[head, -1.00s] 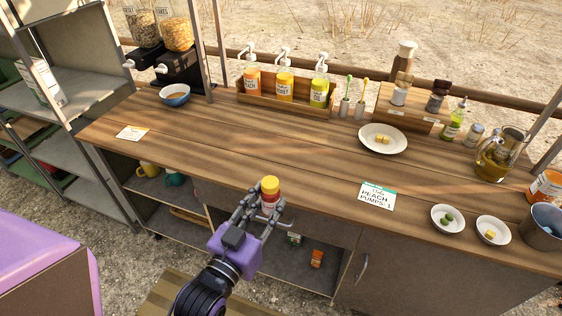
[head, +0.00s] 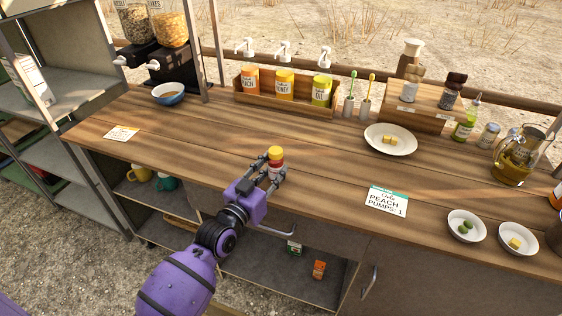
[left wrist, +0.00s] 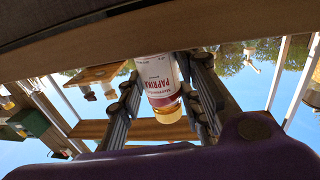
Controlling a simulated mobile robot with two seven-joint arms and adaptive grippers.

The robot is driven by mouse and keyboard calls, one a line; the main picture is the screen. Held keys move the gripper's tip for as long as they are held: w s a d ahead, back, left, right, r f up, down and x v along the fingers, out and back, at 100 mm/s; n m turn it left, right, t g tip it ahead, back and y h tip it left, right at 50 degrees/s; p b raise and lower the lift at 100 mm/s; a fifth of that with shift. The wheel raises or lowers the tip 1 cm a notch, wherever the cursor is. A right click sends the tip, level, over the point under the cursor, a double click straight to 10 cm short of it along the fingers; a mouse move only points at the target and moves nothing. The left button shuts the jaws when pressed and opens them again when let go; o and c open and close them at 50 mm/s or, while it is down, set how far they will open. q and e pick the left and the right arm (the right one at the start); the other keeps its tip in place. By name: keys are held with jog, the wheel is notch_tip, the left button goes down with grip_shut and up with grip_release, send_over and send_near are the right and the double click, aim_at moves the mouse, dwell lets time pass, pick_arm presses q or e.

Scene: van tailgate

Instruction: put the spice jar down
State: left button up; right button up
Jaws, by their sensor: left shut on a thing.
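The spice jar (head: 275,154) has a yellow cap and a red and white label. In the left wrist view the jar (left wrist: 160,88) shows a label reading PAPRIKA. My left gripper (head: 273,166) is shut on the jar, with fingers on both sides of it. The jar is upright at the worktop's (head: 330,170) front part, left of the peach pumps card (head: 387,201). I cannot tell whether its base touches the wood. My right gripper is not in view.
A white plate (head: 390,139) with yellow pieces lies right of the jar. A pump-bottle rack (head: 286,104) and a wooden riser (head: 412,116) stand behind. Two small bowls, one with green pieces (head: 465,226), are at right. The worktop between jar and rack is clear.

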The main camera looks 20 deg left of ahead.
aim_at(282, 160)
pick_arm(q)
jog(key=w, duration=0.2)
jog(key=w+d, duration=0.1)
jog(key=w, duration=0.1)
jog(key=shift+w, duration=0.4)
jog(key=shift+f, duration=0.3)
jog(key=shift+s, duration=0.15)
jog(key=shift+f, duration=0.2)
jog(key=o, duration=1.2)
